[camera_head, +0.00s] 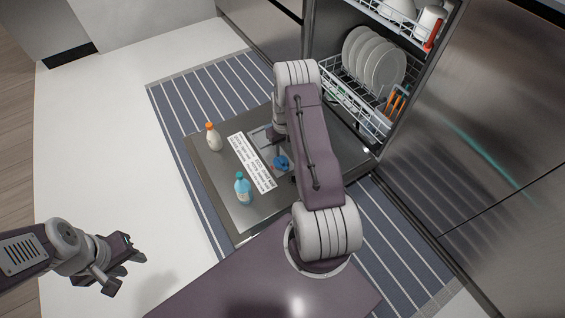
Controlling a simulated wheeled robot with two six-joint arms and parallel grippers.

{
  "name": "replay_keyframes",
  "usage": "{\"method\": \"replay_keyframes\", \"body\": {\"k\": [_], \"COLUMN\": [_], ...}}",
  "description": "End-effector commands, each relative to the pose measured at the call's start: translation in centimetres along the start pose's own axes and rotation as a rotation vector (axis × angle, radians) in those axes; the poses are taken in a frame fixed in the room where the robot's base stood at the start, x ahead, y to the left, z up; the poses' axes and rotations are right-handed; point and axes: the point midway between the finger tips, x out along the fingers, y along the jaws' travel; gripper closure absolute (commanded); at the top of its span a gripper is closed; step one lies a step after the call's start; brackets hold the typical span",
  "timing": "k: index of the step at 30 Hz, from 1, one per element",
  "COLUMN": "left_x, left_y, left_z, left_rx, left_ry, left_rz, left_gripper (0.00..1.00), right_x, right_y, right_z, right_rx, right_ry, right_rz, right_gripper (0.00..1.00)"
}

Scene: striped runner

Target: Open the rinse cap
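The dishwasher door (222,178) is folded down flat. A blue round cap (281,163), which looks like the rinse cap, sits on its inner face beside the dispenser panel (262,138). I cannot tell whether the cap is open or closed. My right arm reaches over the door. My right gripper (279,140) points down close to the cap, mostly hidden by the arm, so its fingers are unclear. My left gripper (132,250) is at the lower left, away from the door, with its fingers apart and empty.
A white bottle with an orange top (214,138) and a light blue bottle (243,190) stand on the door beside a printed label strip (251,163). The lower rack (345,103) with plates (372,62) is behind. A striped runner (180,95) lies beneath. Floor at left is clear.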

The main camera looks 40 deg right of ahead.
Motion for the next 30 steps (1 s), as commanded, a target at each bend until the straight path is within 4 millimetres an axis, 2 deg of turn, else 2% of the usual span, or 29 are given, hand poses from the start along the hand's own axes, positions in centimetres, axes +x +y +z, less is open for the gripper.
{"method": "replay_keyframes", "body": {"k": [1,7,12,19,20,21,24,30], "left_x": [1.1,4.3,6.1,5.8,5.8,5.8,5.8,5.8], "left_y": [0.0,-0.1,-0.1,-0.1,-0.1,-0.1,-0.1,-0.1], "left_z": [0.1,0.5,0.7,0.6,0.6,0.6,0.6,0.6], "left_rx": [0.000,0.000,0.000,0.000,0.000,0.000,0.000,0.000], "left_ry": [0.000,-0.001,-0.001,-0.001,-0.001,-0.001,-0.001,-0.001], "left_rz": [0.000,0.000,0.000,0.000,0.000,0.000,0.000,0.000], "left_gripper": [0.64,0.64,0.64,0.64,0.64,0.64,0.64,0.64], "right_x": [1.4,5.8,8.2,8.1,8.1,8.1,8.1,8.1], "right_y": [0.0,-0.1,0.0,-0.1,-0.1,-0.1,-0.1,-0.1], "right_z": [0.0,0.1,0.0,0.0,0.0,0.0,0.0,0.0], "right_rx": [0.000,0.000,0.000,0.000,0.000,0.000,0.000,0.000], "right_ry": [-0.001,-0.003,0.000,0.000,0.000,0.000,0.000,0.000], "right_rz": [-0.001,-0.001,0.000,0.000,0.000,0.000,0.000,0.000], "right_gripper": [0.64,0.64,0.64,0.64,0.66,0.78,1.00,1.00]}}
